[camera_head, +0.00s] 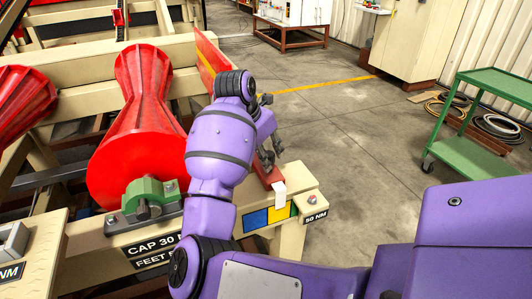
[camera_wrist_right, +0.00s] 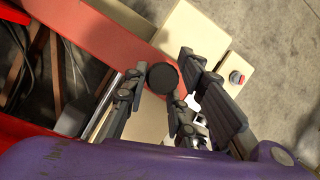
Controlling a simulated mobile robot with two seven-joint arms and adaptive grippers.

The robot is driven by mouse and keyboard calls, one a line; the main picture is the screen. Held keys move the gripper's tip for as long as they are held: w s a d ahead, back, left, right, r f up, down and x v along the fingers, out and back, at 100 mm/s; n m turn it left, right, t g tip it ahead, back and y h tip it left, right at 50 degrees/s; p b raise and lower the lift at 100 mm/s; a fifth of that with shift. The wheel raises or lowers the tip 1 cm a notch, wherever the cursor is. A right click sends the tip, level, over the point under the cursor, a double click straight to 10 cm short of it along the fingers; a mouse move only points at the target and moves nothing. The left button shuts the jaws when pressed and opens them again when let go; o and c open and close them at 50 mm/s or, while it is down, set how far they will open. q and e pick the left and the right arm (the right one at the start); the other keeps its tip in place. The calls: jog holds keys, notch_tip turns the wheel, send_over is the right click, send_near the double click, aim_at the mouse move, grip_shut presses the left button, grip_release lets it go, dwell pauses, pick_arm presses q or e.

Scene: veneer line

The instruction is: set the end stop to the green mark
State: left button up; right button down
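A red bar, which looks like the end stop (camera_head: 272,177), reaches the near end of the cream frame with a white tab (camera_head: 280,195) at its tip. My right gripper (camera_head: 267,148) is over the bar, partly hidden by my purple arm. Contact with the knob cannot be told. My left gripper is not in view.
Red rollers (camera_head: 135,145) and a green bearing block (camera_head: 148,193) lie left of my arm. A label reading 50 NM (camera_head: 315,217) is on the frame's end. A green cart (camera_head: 480,118) stands at the right; the floor (camera_head: 340,130) between is clear.

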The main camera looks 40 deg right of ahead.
jog(key=shift+w+d+r, duration=0.1)
jog(key=shift+w+r, duration=0.1)
jog(key=d, duration=0.2)
jog(key=s+d, duration=0.1)
jog(key=d, duration=0.4)
jog(key=shift+s+d+r+p, duration=0.1)
jog(key=shift+s+d+p, duration=0.15)
jog(key=shift+s+p, duration=0.1)
jog(key=shift+a, duration=0.1)
jog(key=c, duration=1.6)
grip_release()
jog(key=shift+c, duration=0.2)
jog(key=shift+w, duration=0.1)
jog(key=shift+f, duration=0.2)
